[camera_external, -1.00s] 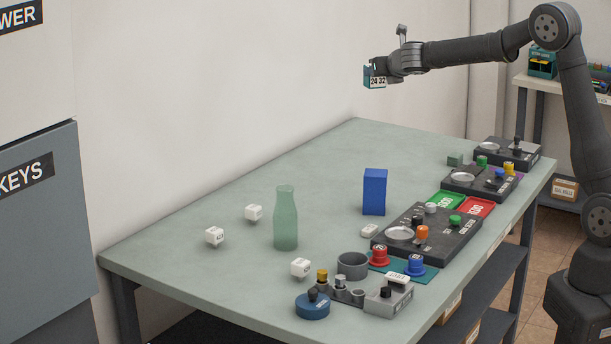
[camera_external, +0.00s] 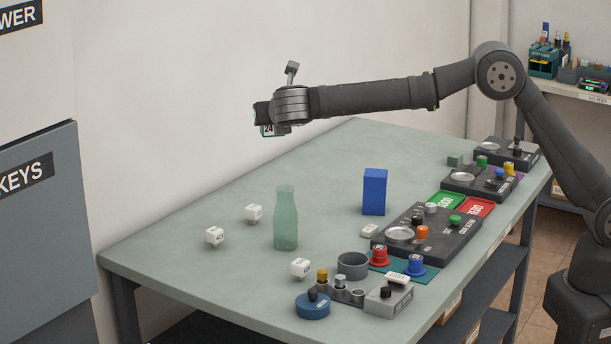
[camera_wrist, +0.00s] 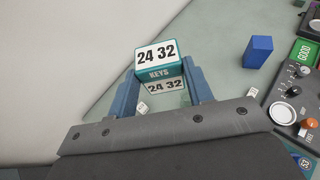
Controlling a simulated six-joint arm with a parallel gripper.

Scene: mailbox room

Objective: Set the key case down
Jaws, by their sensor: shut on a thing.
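The key case (camera_wrist: 158,70) is a small teal case with a "KEYS" label and a white "24 32" plate. My gripper (camera_wrist: 162,85) is shut on it, with a blue finger on each side in the wrist view. In the external view, my gripper (camera_external: 266,122) is held in the air over the back left part of the table, near the wall. The case is clear of the tabletop (camera_external: 330,160).
A green bottle (camera_external: 286,220) stands below and in front of the gripper, with white cubes (camera_external: 254,213) nearby. A blue block (camera_external: 374,192) stands mid-table. Dark button panels (camera_external: 425,235) line the right edge. A "KEYS" cabinet (camera_external: 38,230) stands at left.

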